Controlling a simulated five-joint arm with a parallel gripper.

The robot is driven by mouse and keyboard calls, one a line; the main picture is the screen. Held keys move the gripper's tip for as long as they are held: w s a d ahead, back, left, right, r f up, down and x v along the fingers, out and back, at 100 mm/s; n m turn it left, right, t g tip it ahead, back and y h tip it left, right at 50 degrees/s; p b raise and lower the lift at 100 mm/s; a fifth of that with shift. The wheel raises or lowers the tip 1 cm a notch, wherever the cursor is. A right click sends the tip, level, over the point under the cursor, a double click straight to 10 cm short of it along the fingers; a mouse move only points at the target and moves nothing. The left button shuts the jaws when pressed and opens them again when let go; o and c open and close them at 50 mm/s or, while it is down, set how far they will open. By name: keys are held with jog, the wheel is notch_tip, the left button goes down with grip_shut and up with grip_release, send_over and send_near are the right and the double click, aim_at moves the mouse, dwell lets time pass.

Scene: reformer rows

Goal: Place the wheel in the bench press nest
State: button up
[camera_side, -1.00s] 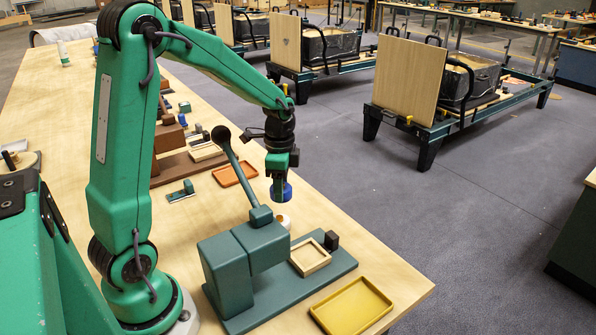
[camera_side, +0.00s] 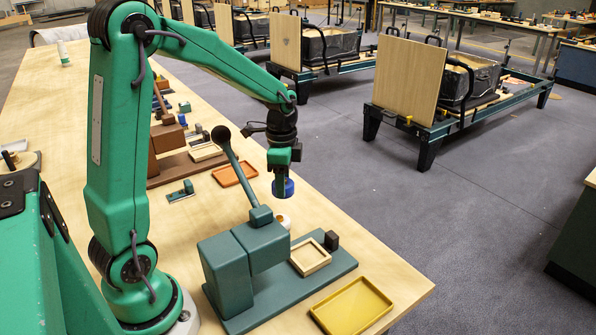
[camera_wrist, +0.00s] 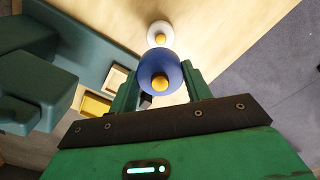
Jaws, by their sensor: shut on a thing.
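My gripper (camera_side: 283,176) points down and is shut on a blue wheel (camera_side: 283,189). In the wrist view the blue wheel (camera_wrist: 158,64) sits between the two fingers, its yellow hub facing the camera. The wheel is held above the table, beyond the press. The dark teal bench press (camera_side: 228,272) stands on a base plate with its lever raised. Its nest, a square pale wood frame (camera_side: 325,263), lies on the plate at the right and looks empty. The nest also shows in the wrist view (camera_wrist: 116,76), left of the wheel and partly hidden.
A white wheel (camera_side: 284,221) with a yellow hub stands on the table behind the press. A yellow tray (camera_side: 352,306) lies near the right edge. An orange tray (camera_side: 235,175) and a brown press (camera_side: 167,137) are farther back. The table edge runs close to my gripper.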

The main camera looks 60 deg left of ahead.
notch_tip(320, 180, up, 8)
jog(key=shift+f, duration=0.15)
jog(key=s+d+m, duration=0.3)
jog(key=s+d, duration=0.1)
jog(key=d, duration=0.7)
jog(key=s+d+m, duration=0.2)
jog(key=s+d, duration=0.3)
jog(key=d, duration=0.7)
notch_tip(320, 180, down, 6)
jog(key=shift+a+r, duration=0.1)
jog(key=shift+r, duration=0.15)
jog(key=w+a+f, duration=0.2)
jog(key=a, duration=0.1)
jog(key=w+a+f, duration=0.2)
jog(key=a, duration=0.1)
jog(key=w+a+f, duration=0.3)
jog(key=shift+a, duration=0.3)
